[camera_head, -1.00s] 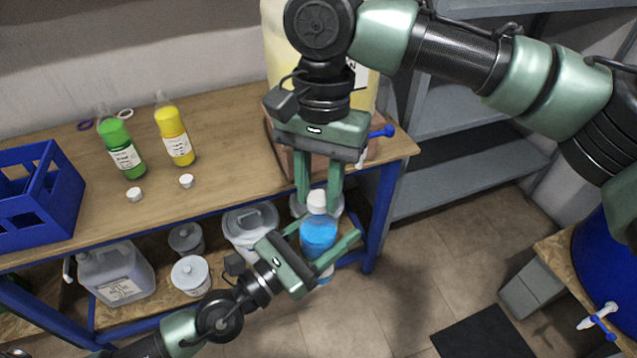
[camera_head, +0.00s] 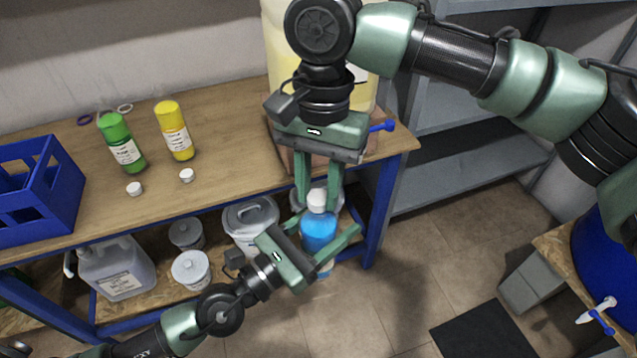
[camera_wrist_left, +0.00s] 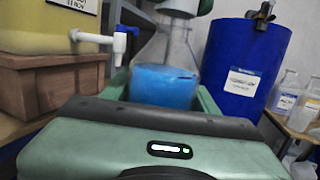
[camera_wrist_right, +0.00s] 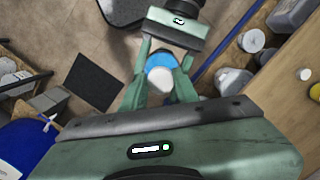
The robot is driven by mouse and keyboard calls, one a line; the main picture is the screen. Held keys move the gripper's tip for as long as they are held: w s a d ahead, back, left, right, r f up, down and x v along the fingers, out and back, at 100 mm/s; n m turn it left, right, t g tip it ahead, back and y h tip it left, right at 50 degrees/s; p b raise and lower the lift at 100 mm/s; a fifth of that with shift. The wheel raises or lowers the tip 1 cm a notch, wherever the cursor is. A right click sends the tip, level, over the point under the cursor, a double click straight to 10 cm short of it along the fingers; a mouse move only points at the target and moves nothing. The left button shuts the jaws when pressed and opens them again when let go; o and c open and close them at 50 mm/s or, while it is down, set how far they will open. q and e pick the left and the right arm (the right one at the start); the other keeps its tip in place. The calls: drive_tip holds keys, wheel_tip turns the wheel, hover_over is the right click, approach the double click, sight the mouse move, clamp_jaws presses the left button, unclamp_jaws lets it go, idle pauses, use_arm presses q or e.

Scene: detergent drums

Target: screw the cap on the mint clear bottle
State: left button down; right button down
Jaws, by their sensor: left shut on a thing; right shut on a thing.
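A clear bottle with blue liquid (camera_head: 319,231) stands upright between the fingers of my left gripper (camera_head: 322,232), which is shut on it in front of the bench edge. The left wrist view shows the blue liquid (camera_wrist_left: 165,86) and the clear shoulder above it. A white cap (camera_head: 317,197) sits at the top of the bottle, between the downward fingers of my right gripper (camera_head: 318,203), which is shut on it. In the right wrist view the cap (camera_wrist_right: 160,78) covers the bottle's mouth from above. I cannot tell whether the threads are engaged.
A green bottle (camera_head: 122,147) and a yellow bottle (camera_head: 176,136) stand on the bench with two loose white caps (camera_head: 134,189) (camera_head: 187,175) in front. A blue crate (camera_head: 40,205) is at left. A yellow container with a tap (camera_head: 382,127) stands behind my right gripper. Tubs fill the lower shelf.

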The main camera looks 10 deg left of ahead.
drive_tip(key=m, duration=0.6)
drive_tip(key=shift+y, duration=0.3)
drive_tip(key=m, duration=0.3)
drive_tip(key=m+t, duration=0.1)
drive_tip(key=m, duration=0.3)
drive_tip(key=shift+y, duration=0.3)
drive_tip(key=c, duration=1.1)
unclamp_jaws()
drive_tip(key=shift+r, duration=2.3)
